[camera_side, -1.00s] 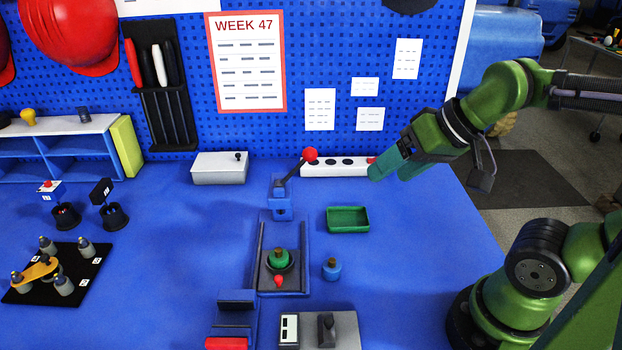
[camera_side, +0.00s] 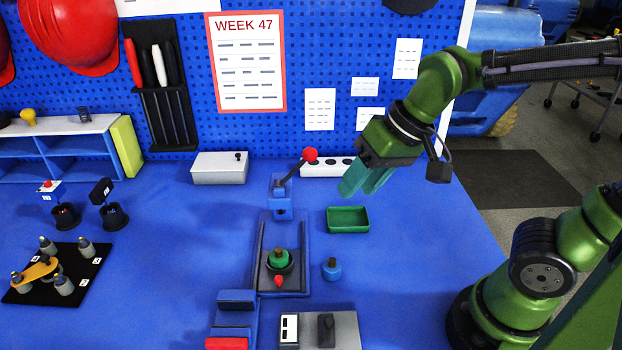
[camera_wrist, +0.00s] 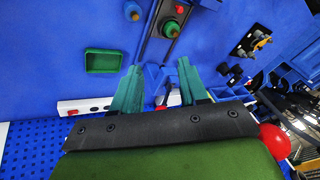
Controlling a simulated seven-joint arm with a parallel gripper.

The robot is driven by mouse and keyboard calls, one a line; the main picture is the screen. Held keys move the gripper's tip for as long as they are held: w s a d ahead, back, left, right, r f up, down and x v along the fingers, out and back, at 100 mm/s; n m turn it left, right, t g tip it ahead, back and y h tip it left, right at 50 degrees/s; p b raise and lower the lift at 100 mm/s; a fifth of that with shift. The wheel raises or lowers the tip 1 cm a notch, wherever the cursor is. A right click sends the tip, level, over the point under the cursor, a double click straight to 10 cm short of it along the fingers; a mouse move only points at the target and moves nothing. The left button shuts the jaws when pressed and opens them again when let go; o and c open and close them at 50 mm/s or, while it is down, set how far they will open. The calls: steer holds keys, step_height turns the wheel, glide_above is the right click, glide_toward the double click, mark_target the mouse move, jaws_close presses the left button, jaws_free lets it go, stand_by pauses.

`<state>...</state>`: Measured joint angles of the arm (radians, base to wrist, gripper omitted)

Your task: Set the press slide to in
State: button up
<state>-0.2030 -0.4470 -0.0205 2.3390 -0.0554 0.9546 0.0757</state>
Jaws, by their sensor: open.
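The press (camera_side: 281,208) stands mid-table, a blue post with a dark lever ending in a red ball (camera_side: 310,154). Its slide (camera_side: 279,282) is a dark plate on a railed blue base, carrying a green round piece (camera_side: 279,259) and a small red knob (camera_side: 279,281). The slide sits at the near end of the rails, away from the post. My gripper (camera_side: 352,191) is open and empty, above the table to the right of the lever and behind the green tray. In the wrist view its fingers (camera_wrist: 158,88) are apart, with the slide (camera_wrist: 168,24) beyond them; the red lever ball is mostly hidden.
A green tray (camera_side: 347,226) and a blue knobbed weight (camera_side: 332,269) lie right of the press. A white power strip (camera_side: 320,169) and grey box (camera_side: 220,173) stand by the pegboard. A switch block (camera_side: 345,330) and a red-fronted fixture (camera_side: 227,343) are in front.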

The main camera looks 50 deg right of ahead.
mark_target(278, 278)
steer(key=w+a+f+m+g+h, duration=0.1)
steer(key=w+a+f+m+g, duration=0.1)
steer(key=w+a+m, duration=0.3)
steer(key=w+a+f+m+g+h, duration=0.2)
steer(key=w+a+m+g, duration=0.15)
steer(key=a+m, duration=0.25)
steer(key=shift+t, duration=0.45)
steer(key=f, duration=1.5)
steer(key=shift+w+a+f, duration=0.2)
steer(key=shift+f, duration=0.05)
